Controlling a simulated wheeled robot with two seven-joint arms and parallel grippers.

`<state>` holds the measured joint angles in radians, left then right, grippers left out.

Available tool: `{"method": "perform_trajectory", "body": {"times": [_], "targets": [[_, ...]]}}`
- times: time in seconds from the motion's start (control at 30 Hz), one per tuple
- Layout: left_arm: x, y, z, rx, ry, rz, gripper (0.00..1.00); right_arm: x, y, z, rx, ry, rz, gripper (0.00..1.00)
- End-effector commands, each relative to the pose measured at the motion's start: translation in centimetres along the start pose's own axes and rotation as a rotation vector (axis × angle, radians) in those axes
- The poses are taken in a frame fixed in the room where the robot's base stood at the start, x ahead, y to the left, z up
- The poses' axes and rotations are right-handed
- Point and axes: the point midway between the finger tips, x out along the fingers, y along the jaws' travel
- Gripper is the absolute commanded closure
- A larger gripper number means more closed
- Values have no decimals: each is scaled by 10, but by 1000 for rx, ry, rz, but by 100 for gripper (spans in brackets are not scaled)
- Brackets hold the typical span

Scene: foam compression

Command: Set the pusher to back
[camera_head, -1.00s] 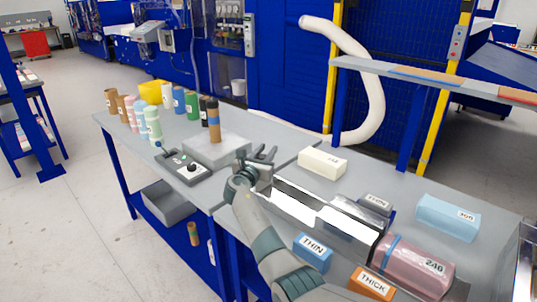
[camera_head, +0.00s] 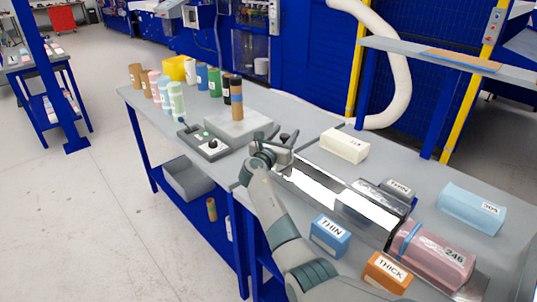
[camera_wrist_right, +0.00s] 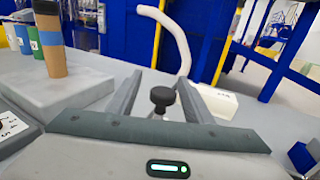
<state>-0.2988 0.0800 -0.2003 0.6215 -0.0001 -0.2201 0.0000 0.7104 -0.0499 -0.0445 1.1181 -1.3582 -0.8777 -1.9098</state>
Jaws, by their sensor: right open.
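The pusher's black knob (camera_wrist_right: 162,97) stands between the two spread fingers of my right gripper (camera_wrist_right: 155,88) in the right wrist view, with visible gaps on both sides. In the head view my right gripper (camera_head: 283,139) is at the far left end of a shiny metal channel (camera_head: 325,180). My right gripper is open and holds nothing. The rest of the pusher is mostly hidden by the gripper. My left gripper is not in view.
A grey block bearing a brown cylinder (camera_head: 237,105) and a control box (camera_head: 205,142) stand to the left. A cream block (camera_head: 345,145) lies behind the channel. Blue THIN (camera_head: 329,235) and orange THICK (camera_head: 386,272) blocks and a pink 240 block (camera_head: 432,255) lie nearer.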

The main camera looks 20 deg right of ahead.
Motion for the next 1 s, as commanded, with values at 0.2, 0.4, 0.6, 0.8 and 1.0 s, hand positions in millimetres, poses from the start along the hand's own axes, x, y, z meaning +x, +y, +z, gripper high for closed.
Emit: {"method": "perform_trajectory", "body": {"times": [0.2,0.4,0.6,0.8,1.0], "targets": [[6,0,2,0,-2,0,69,-39,1,-3,3,2,1,53],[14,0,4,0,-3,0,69,-80,1,-4,2,1,2,53],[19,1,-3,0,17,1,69,-117,1,-3,2,1,0,53],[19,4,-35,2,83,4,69,-140,1,-2,1,1,1,53],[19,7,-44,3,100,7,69,-146,1,-1,-1,2,0,53]]}}
